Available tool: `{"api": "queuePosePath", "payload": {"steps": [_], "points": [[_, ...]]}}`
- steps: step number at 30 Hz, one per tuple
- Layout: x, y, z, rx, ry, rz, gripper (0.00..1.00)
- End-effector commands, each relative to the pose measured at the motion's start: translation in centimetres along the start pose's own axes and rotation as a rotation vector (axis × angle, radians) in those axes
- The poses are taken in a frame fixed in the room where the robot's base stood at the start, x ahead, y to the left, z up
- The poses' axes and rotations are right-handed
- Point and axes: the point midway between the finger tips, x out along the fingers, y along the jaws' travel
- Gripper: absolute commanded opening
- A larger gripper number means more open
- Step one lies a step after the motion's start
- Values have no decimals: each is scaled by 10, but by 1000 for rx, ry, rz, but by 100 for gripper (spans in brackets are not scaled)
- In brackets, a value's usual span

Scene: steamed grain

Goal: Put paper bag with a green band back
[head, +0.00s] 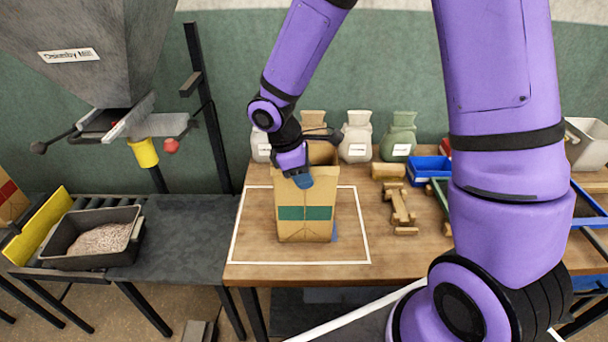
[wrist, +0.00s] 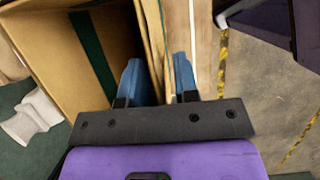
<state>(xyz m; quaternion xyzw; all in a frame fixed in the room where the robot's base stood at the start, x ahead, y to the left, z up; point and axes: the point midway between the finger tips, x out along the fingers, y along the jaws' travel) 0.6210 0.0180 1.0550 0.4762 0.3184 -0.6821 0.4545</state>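The paper bag with a green band (head: 306,229) stands upright, open at the top, inside a white outlined area on the wooden table. My gripper (head: 299,180) is at its front upper rim, pointing down. In the wrist view the brown bag (wrist: 48,45) fills the upper left, with its green band (wrist: 92,55) showing. The blue fingers of my gripper (wrist: 163,82) straddle one bag wall, one finger inside and one outside. The gap between them is narrow and the wall fills most of it, so my gripper looks shut on it. I cannot tell whether the base touches the table.
Several pale sacks (head: 355,138) and a green sack (head: 399,138) line the back. Wooden pieces (head: 400,207) and a blue bin (head: 427,169) lie to the right.

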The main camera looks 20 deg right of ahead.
Motion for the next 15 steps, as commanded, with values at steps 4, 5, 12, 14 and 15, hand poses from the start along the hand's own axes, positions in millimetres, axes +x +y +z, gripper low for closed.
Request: {"api": "queuePosePath", "payload": {"steps": [4,5,12,14,15], "points": [[-14,1,0,2,2,3,28],[-18,1,0,1,3,4,28],[-66,1,0,1,2,5,28],[-78,0,0,2,3,4,28],[-84,0,0,1,3,4,28]]}}
